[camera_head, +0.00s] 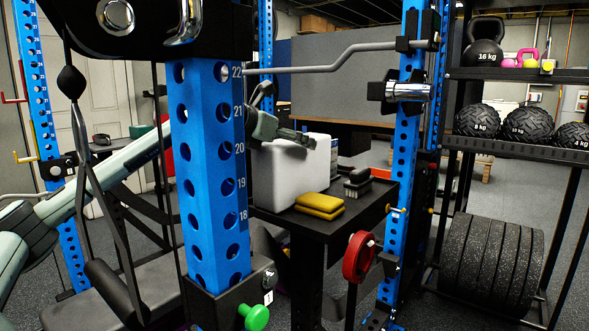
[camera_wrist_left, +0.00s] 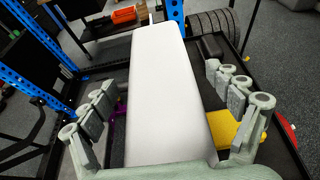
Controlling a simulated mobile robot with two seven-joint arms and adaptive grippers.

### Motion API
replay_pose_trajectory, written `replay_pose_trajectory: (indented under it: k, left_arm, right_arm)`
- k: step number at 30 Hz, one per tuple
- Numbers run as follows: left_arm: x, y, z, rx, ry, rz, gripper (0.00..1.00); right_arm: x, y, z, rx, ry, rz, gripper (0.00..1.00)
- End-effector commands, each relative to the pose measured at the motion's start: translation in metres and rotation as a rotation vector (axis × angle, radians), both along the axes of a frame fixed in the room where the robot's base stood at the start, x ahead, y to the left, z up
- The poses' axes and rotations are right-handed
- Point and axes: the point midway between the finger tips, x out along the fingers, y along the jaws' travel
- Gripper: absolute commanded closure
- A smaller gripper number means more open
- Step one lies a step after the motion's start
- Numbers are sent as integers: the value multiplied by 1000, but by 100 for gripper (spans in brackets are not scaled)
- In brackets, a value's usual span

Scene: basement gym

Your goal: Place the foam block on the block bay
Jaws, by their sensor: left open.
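A large white block with rounded edges, which looks like the foam block (camera_head: 285,175), stands on a black table (camera_head: 318,228) behind the blue rack post. My left gripper (camera_head: 292,137) is just above its top, partly hidden by the post. In the left wrist view the white block (camera_wrist_left: 165,85) runs long between the two spread fingers of my left gripper (camera_wrist_left: 158,88). The fingers are open, one on each side; I cannot tell whether they touch it. I cannot make out a marked block bay. My right gripper is not in view.
Two stacked yellow pads (camera_head: 320,204) lie right of the white block, with dark brush-like items (camera_head: 357,182) behind. Blue rack posts (camera_head: 210,170) stand close to my left arm. A red disc (camera_head: 358,257) hangs at the table's right side. Weight shelves (camera_head: 515,150) stand at right.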

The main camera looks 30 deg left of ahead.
Motion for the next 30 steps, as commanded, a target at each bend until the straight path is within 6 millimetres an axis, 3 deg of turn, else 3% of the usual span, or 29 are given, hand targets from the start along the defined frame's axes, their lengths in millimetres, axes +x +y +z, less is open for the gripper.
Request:
replay_pose_trajectory:
  k: [2,20,26,30]
  left_arm:
    - [0,0,0,0,0,0,17]
    - [-1,0,1,0,-2,0,91]
    - [0,0,3,0,-2,0,93]
    - [0,0,17,-3,-7,0,93]
  right_arm:
    - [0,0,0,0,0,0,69]
    - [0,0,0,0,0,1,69]
    - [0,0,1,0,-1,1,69]
    - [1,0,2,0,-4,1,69]
